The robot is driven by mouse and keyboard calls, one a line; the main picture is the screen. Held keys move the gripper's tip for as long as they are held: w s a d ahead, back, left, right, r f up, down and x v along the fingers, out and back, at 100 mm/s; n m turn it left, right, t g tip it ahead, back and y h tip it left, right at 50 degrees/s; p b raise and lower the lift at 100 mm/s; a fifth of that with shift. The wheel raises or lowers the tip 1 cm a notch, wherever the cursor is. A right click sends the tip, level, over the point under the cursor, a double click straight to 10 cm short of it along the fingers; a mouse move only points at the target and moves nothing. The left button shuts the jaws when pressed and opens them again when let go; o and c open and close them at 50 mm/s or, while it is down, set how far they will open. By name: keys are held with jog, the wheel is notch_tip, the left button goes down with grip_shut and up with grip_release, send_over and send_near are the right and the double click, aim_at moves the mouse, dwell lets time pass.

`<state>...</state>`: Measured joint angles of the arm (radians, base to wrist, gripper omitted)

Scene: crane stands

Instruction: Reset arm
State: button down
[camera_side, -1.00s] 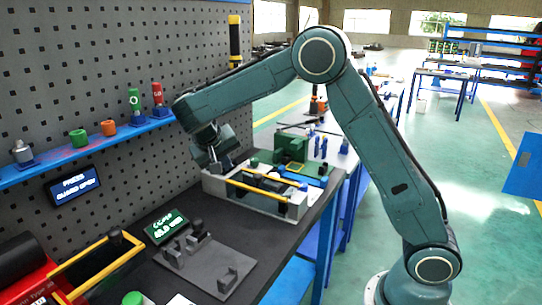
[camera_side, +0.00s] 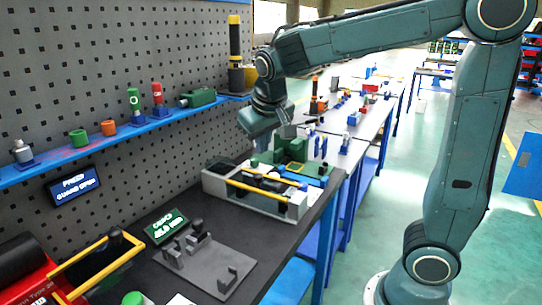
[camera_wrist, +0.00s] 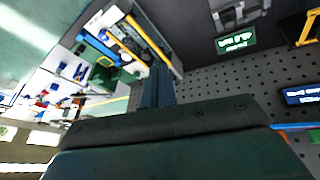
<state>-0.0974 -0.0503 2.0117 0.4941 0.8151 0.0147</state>
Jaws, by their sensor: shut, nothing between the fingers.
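My arm reaches in from the right in the side view. My gripper (camera_side: 287,131) hangs from its end, pointing down, above the back part of the grey open-topped fixture box (camera_side: 262,208) and its green block (camera_side: 291,149). The fingers are shut with nothing between them. It is apart from everything below. In the wrist view the shut fingers (camera_wrist: 157,84) are dark and narrow, and the fixture with its yellow bar (camera_wrist: 122,47) lies beyond them.
A blue shelf (camera_side: 75,153) on the pegboard carries green and orange rings, small posts and a green cylindrical part (camera_side: 198,98). A grey plate with brackets (camera_side: 205,262) lies on the dark bench. A red machine with a yellow guard bar (camera_side: 95,262) stands front left. Open floor lies right.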

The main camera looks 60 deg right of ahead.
jog(key=s+a+n+t+y, duration=0.1)
jog(key=s+a+n, duration=0.1)
jog(key=s, duration=0.7)
jog(key=s+a+f+n+t+y, duration=0.1)
jog(key=s+a, duration=0.3)
jog(key=s, duration=0.6)
jog(key=shift+f+n+y, duration=0.15)
jog(key=shift+n+y, duration=0.35)
jog(key=shift+y, duration=0.2)
